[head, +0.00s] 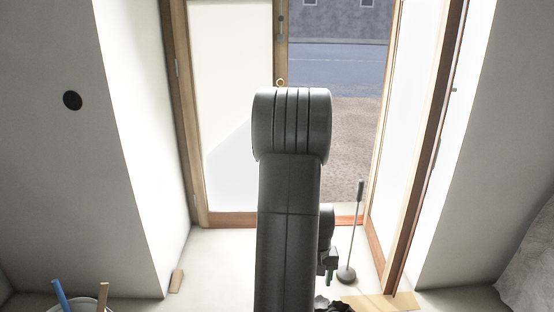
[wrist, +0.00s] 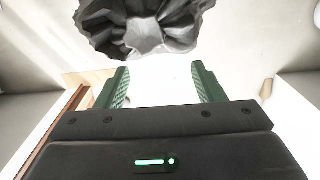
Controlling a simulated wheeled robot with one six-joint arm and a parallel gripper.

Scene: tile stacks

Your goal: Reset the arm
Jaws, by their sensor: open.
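My gripper (wrist: 160,80) is open in the wrist view, with its two green fingers apart and nothing between them. In the head view, my gripper (head: 328,264) shows small and partly hidden behind my dark arm, which rises through the middle of the picture. A dark crumpled thing (wrist: 140,30), perhaps a bag, lies beyond the fingertips in the wrist view, apart from them. Part of it also shows at the bottom edge of the head view (head: 334,305), beside my arm.
A wood-framed doorway (head: 181,120) stands ahead, its right side open to the outside. A plunger-like tool (head: 347,274) stands near the threshold. A bucket (head: 80,304) with handles is at lower left. A wooden board (head: 385,302) lies at lower right. White sheeting (head: 530,265) is far right.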

